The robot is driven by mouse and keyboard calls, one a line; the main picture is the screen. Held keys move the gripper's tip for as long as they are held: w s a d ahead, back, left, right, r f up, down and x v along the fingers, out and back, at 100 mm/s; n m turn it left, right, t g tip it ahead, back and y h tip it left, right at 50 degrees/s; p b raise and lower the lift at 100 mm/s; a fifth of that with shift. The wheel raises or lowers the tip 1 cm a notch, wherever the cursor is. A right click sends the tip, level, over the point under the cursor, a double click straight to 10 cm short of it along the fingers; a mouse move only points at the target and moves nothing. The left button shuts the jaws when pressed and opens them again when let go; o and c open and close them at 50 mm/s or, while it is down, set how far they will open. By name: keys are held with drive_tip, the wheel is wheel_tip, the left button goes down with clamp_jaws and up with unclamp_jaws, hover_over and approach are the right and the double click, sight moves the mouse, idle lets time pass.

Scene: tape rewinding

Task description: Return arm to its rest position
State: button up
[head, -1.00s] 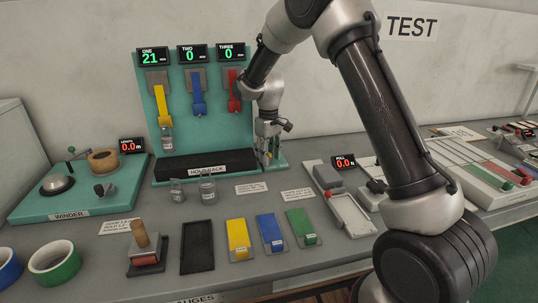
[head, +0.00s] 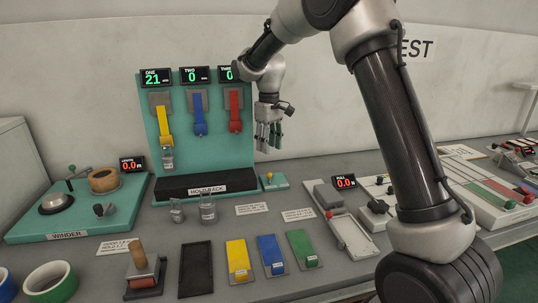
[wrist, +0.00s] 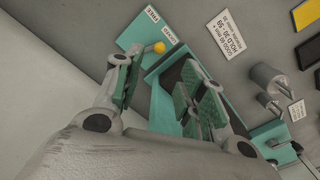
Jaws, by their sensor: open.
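My gripper (head: 268,140) hangs fingers-down in the air to the right of the teal holdback board (head: 153,120). It is above a small teal pad with a yellow knob (head: 270,176) and apart from it. In the wrist view my gripper (wrist: 165,85) has its green-padded fingers spread, with nothing between them. The yellow knob (wrist: 159,47) shows just beyond the fingers there. My arm's dark forearm and silver joints cross the right of the head view and cover part of the TEST sign (head: 416,49).
Yellow, blue and red tapes hang on the board, a weight (head: 168,158) on the yellow one. Two more weights (head: 208,209) stand in front. The pull gauge (head: 345,182) and a winder (head: 75,205) flank them. The air around my gripper is clear.

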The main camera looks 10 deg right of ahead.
drive_tip(key=shift+r, duration=0.15)
drive_tip(key=s+d+r+m+t, duration=0.1)
drive_tip(key=s+d, duration=0.4)
drive_tip(key=s, duration=0.7)
drive_tip(key=s+d+r+m+t, duration=0.2)
drive_tip(key=s+d+r, duration=0.3)
drive_tip(key=s, duration=0.8)
drive_tip(key=s+d+r+m+t, duration=0.1)
drive_tip(key=s+d+r+m, duration=0.2)
drive_tip(key=s+d, duration=0.4)
drive_tip(key=shift+s, duration=2.75)
